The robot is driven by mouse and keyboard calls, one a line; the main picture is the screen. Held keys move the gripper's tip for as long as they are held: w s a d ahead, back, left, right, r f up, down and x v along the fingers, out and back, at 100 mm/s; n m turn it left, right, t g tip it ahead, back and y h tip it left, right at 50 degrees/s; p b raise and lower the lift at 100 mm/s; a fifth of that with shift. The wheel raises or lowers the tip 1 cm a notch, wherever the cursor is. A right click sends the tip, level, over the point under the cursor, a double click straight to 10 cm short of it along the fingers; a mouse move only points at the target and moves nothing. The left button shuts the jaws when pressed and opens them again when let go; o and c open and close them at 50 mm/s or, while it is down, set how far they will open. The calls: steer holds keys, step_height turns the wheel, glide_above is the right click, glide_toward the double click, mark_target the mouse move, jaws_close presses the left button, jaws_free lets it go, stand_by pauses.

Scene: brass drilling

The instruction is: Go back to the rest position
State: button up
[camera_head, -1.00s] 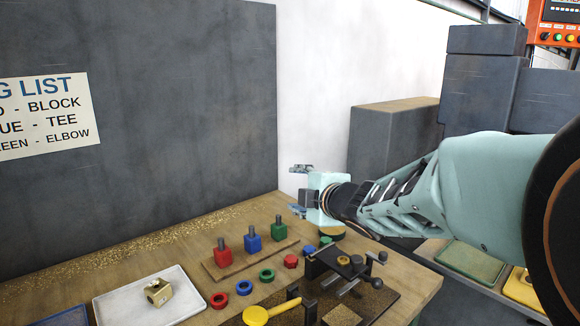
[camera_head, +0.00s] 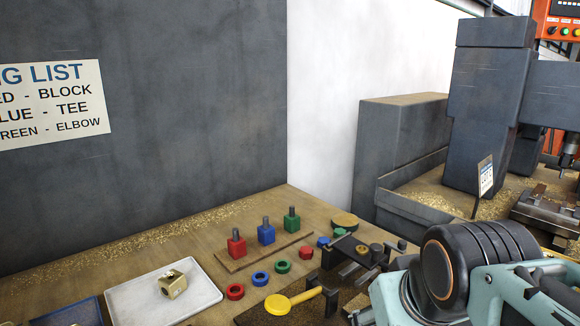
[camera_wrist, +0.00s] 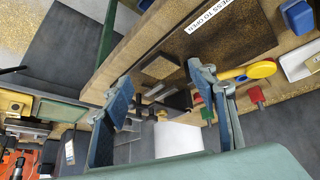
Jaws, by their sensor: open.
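My gripper (camera_wrist: 165,92) shows in the wrist view with its two blue-padded fingers spread wide and nothing between them. Behind the fingers lie the bench edge, the yellow-handled lever (camera_wrist: 262,69) and the dark fixture, with no visible contact. In the head view my arm is folded at the lower right, and my gripper is outside the picture or hidden there.
A grey drilling machine (camera_head: 490,90) stands at the right.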

steer(key=s+a+f+m+g, duration=0.1)
steer(key=s+a+f, duration=0.1)
steer(key=s, duration=0.2)
step_height(320, 180, up, 21)
steer(key=p, duration=2.1)
steer(key=shift+w+d+r, duration=0.15)
steer(key=shift+w+d, duration=0.05)
steer(key=shift+c, duration=0.5)
